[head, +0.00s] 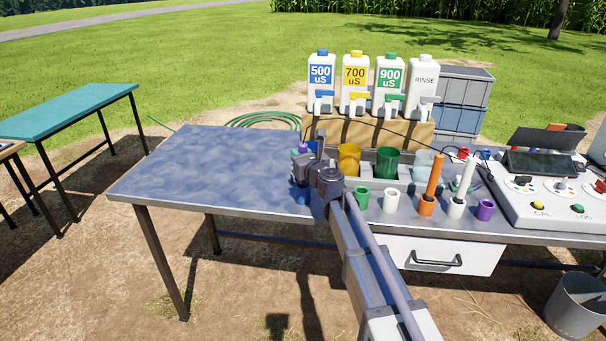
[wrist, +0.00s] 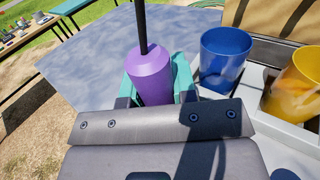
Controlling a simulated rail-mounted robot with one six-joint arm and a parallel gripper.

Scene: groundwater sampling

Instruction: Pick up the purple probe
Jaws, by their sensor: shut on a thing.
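The purple probe (wrist: 151,75) is between the teal-padded fingers of my gripper (wrist: 157,82) in the wrist view, with a black cable rising from its top. The gripper is shut on it. In the head view the purple top of the probe (head: 303,147) shows just left of my wrist, and my gripper (head: 302,168) is close to the blue cup. The probe's lower end is hidden in both views. The purple holder (head: 485,210) stands empty at the right end of the holder row.
The blue cup (wrist: 225,58) is just right of the gripper, with the yellow cup (wrist: 296,85) beyond. An orange probe (head: 435,175) and a white probe (head: 466,178) stand upright in holders. Labelled bottles (head: 388,85) line the back. The left tabletop (head: 200,175) is clear.

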